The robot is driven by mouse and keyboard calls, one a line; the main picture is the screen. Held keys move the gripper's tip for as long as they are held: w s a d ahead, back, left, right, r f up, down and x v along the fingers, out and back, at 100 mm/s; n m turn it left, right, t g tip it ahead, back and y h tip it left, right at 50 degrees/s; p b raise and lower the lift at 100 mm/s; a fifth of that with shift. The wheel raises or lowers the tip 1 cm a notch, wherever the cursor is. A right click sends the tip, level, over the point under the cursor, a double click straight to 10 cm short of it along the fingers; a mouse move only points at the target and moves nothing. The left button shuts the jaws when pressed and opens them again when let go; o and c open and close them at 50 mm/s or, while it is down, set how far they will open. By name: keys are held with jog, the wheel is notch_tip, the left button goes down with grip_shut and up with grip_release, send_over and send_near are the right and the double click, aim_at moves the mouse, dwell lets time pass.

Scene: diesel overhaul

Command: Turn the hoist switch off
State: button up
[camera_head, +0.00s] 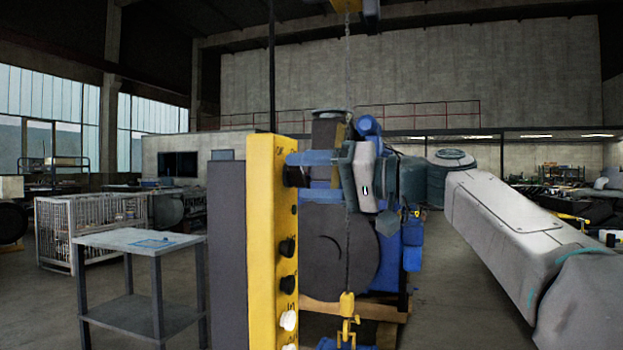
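A tall yellow control panel (262,240) with a dark grey side stands upright in the foreground. Its right-hand face carries a column of controls: dark knobs (287,248) in the middle and a white one (289,320) near the bottom. Small lettering beside them is too small to read. My gripper (297,166) reaches in from the right, its fingers at the panel's upper part, around or just in front of a dark control there. The fingers overlap that control, so its setting and any contact are hidden. I cannot tell which control is the hoist switch.
A blue engine (412,240) stands behind the panel. A chain with a yellow hook (347,305) hangs in front of it. A grey metal table (140,240) stands at left, with a wire cage (60,232) behind it. Open floor lies between them and at right.

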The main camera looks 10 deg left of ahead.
jog(key=s+d, duration=0.1)
jog(key=d, duration=1.2)
jog(key=shift+d, duration=0.4)
notch_tip(320, 180, down, 15)
jog(key=s+d+m+t+h+p, duration=0.2)
jog(key=m+t+h+p, duration=0.1)
jog(key=m+h+p, duration=0.55)
jog(key=s+d+f+g+h+p, duration=0.1)
jog(key=s+d+f+h+p, duration=0.7)
jog(key=s+d+f, duration=0.5)
notch_tip(320, 180, down, 3)
jog(key=s+h, duration=0.1)
jog(key=s, duration=0.1)
jog(key=shift+s+d, duration=0.2)
jog(key=shift+s, duration=0.2)
jog(key=shift+h, duration=0.25)
